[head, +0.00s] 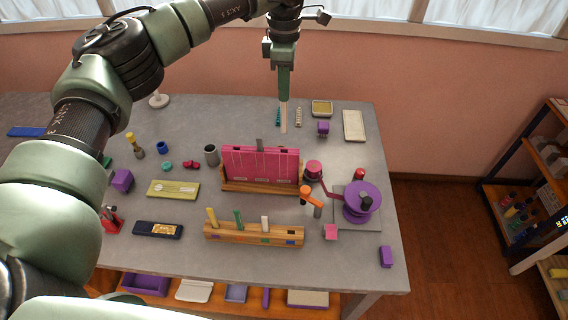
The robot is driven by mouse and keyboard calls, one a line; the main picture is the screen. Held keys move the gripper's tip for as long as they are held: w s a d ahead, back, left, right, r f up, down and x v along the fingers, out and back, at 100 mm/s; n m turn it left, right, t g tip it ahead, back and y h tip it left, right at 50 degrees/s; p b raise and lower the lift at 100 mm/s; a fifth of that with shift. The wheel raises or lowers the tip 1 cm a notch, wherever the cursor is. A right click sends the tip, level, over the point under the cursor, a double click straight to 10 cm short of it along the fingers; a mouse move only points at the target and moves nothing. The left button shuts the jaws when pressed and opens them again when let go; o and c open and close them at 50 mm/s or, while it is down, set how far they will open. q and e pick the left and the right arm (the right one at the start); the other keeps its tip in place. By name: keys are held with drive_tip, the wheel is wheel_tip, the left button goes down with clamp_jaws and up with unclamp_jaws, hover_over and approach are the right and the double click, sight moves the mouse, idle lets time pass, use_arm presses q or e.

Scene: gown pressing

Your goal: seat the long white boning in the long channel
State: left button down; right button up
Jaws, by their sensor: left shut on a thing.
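My left gripper (284,98) is high over the back of the table, pointing down. It is shut on a pale, narrow upright strip, which looks like the long white boning (284,120) and hangs below the fingertips. The pink panel (262,164) stands upright in a wooden base (235,187) at mid-table, with thin vertical channel lines on its face. A grey piece (259,144) sticks up at its top edge. The strip is behind and to the right of the panel, apart from it. I cannot tell which line is the long channel. My right gripper is not in view.
A wooden rack (220,235) with yellow, green and white upright pieces stands in front of the panel. A purple reel (361,198) stands at right. A teal strip (277,118) and a spiral strip (299,117) lie at the back. Clear table lies left of these strips.

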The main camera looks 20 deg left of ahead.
use_arm(q)
drive_tip(key=b, duration=0.3)
hover_over(284, 126)
drive_tip(key=shift+w+f, duration=0.2)
drive_tip(key=shift+f, duration=2.65)
drive_tip(key=shift+f+b, duration=1.85)
drive_tip(key=shift+f, duration=1.15)
drive_tip(key=shift+f, duration=0.15)
wheel_tip(284, 126, down, 6)
drive_tip(key=b, duration=0.4)
